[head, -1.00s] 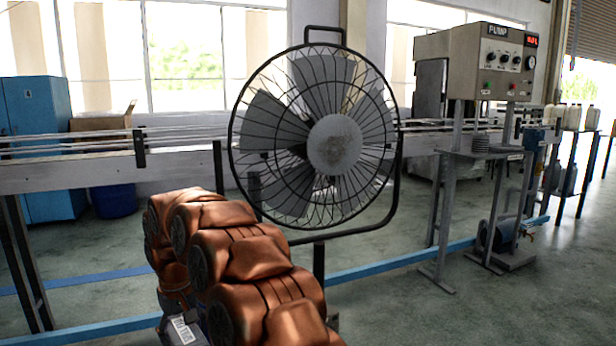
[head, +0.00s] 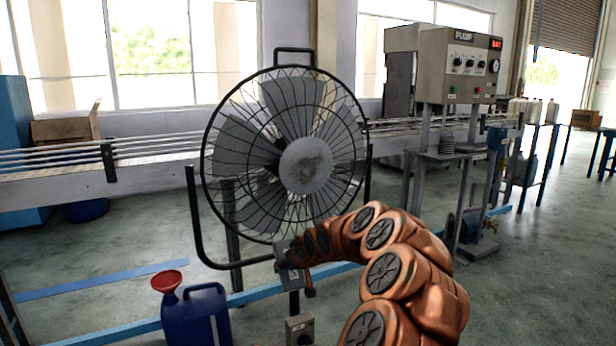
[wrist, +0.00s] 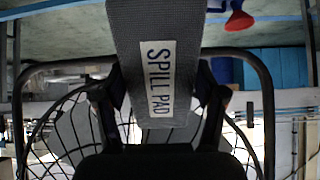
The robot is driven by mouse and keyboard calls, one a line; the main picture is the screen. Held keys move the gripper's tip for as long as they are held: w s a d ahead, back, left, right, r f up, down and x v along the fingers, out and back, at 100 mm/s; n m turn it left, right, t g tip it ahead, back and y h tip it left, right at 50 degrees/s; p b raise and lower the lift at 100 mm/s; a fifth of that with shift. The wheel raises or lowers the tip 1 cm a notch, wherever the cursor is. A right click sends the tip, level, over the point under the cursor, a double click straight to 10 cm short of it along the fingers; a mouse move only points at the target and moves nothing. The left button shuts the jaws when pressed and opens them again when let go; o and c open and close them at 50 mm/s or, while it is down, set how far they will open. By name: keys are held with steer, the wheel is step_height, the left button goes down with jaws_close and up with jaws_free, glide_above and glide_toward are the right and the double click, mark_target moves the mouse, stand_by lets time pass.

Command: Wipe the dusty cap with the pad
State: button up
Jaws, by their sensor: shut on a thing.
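The dusty cap (head: 306,165) is the round grey hub at the front centre of the black wire fan, with darker speckled patches. My gripper (wrist: 160,95) is shut on the grey pad (wrist: 157,35), which bears a "SPILL PAD" label and lies between its two dark fingers. In the head view my copper arm curves in from the lower right, and its end is by the fan's lower rim, below the cap. The gripper and pad are small and unclear there. In the wrist view the fan grille (wrist: 60,140) shows beside my gripper, and the cap is not visible.
A blue jug (head: 195,318) with a red funnel (head: 167,281) stands on the floor at lower left. A conveyor (head: 60,190) runs behind the fan. A pump panel (head: 470,65) stands on a frame at right. The fan's tubular stand (head: 193,215) surrounds the grille.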

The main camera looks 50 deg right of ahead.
steer(key=shift+s+d+r+t+h+p, duration=0.15)
steer(key=shift+s+d+r+t+p, duration=0.1)
steer(key=shift+d+r, duration=0.25)
steer(key=shift+s+d+r+t+h+p, duration=0.15)
steer(key=shift+s+d+r+t, duration=0.1)
steer(key=shift+d+r, duration=0.25)
step_height(320, 180, up, 8)
steer(key=d+r+t+h+p, duration=0.1)
steer(key=t+p, duration=0.6)
steer(key=p, duration=0.1)
glide_toward(290, 176)
steer(key=shift+h, duration=0.4)
steer(key=shift+a+p+x, duration=0.15)
steer(key=shift+p+x, duration=0.2)
steer(key=shift+x, duration=0.85)
steer(key=shift+a+p+x, duration=0.1)
steer(key=shift+p+x, duration=0.2)
steer(key=shift+x, duration=0.95)
steer(key=shift+p+x, duration=0.35)
steer(key=shift+x, duration=0.6)
steer(key=shift+f, duration=0.1)
